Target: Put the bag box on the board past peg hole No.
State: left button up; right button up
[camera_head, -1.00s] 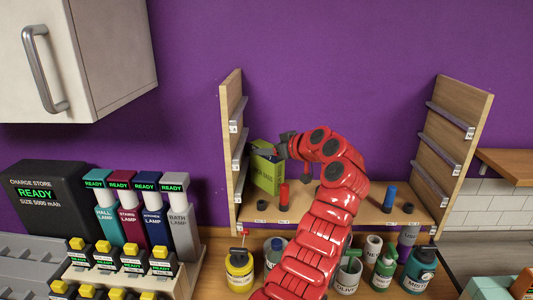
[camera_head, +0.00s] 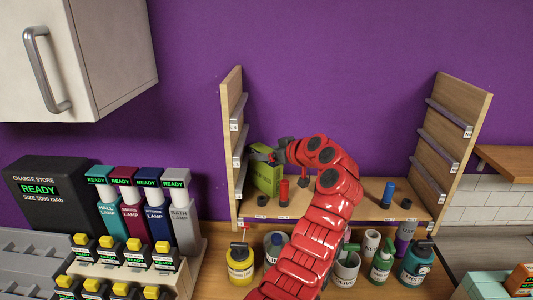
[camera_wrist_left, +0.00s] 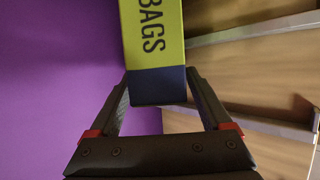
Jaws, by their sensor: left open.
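The green-yellow bag box (camera_head: 265,180) stands upright at the left end of the wooden shelf board (camera_head: 345,204). In the left wrist view, its yellow face reading BAGS and dark blue end (camera_wrist_left: 157,86) lie between my fingers. My left gripper (camera_head: 263,156) is at the upper part of the box, jaws open, with a finger on either side of it (camera_wrist_left: 160,92). Whether the fingers touch the box cannot be told. A red peg (camera_head: 283,191) and a blue peg (camera_head: 388,194) stand on the board. Any peg hole is too small to make out. My right gripper is not in view.
Stepped side panels (camera_head: 233,140) and (camera_head: 455,135) flank the board. A dark ring (camera_head: 262,200) lies near the box and another (camera_head: 406,204) at the right. Pots and bottles stand below; my red arm hides the middle.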

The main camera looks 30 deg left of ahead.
pick_arm(q)
jog(key=shift+r, duration=0.15)
jog(key=shift+d, duration=0.35)
jog(key=b+v, duration=0.4)
jog(key=v, duration=0.7)
jog(key=shift+s+b, duration=0.2)
jog(key=shift+b, duration=0.15)
jog(key=shift+d+r, duration=0.1)
jog(key=shift+d, duration=0.05)
